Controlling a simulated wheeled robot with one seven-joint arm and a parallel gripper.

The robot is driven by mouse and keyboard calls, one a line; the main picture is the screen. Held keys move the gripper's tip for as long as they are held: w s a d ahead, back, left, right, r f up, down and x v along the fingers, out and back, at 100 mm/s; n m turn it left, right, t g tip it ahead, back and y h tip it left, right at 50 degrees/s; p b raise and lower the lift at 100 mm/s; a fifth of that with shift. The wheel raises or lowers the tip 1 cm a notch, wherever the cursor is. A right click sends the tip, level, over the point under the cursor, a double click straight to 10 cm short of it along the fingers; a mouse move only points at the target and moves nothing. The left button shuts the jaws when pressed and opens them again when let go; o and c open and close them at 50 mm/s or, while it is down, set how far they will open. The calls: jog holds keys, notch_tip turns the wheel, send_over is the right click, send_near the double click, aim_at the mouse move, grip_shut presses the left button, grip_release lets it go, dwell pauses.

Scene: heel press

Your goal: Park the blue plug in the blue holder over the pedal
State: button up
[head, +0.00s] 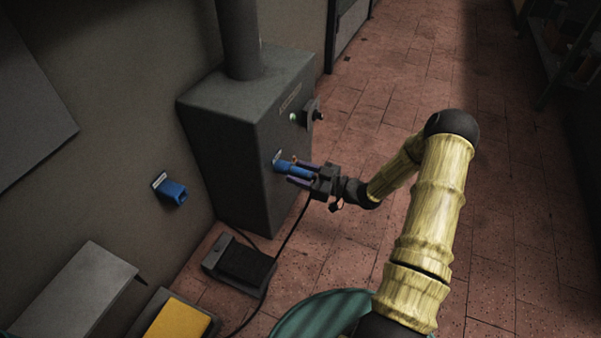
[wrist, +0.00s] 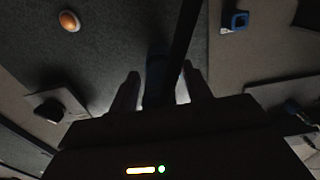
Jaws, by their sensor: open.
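The blue plug (head: 299,171) sticks out from the front face of the grey machine, at a small blue-marked spot. My gripper (head: 294,172) is open, with its fingers on either side of the plug. In the wrist view the plug (wrist: 156,72) shows dimly between the two fingers (wrist: 160,88). I cannot tell whether the fingers touch it. The blue holder (head: 173,192) is fixed to the wall left of the machine and looks empty. It also shows in the wrist view (wrist: 235,20). The black pedal (head: 243,262) lies on the floor below.
A dark cable (head: 285,238) hangs from the gripper area to the floor by the pedal. The grey machine (head: 235,150) carries a knob (head: 318,115) and a green light. A grey panel (head: 80,290) and a yellow pad (head: 178,322) lie lower left.

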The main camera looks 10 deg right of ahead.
aim_at(312, 178)
dwell(0.8)
grip_shut()
jog(key=shift+p+v, duration=1)
jog(key=shift+v, duration=2)
jog(key=shift+s, duration=0.1)
jog(key=s+a+r+p, duration=0.1)
jog(key=s+a+p, duration=0.2)
jog(key=s+a, duration=0.3)
jog(key=s+a+r+p, duration=0.1)
jog(key=s+a+p, duration=0.3)
jog(key=s+a, duration=0.3)
jog(key=shift+s, duration=2.3)
jog(key=shift+w+a, duration=0.1)
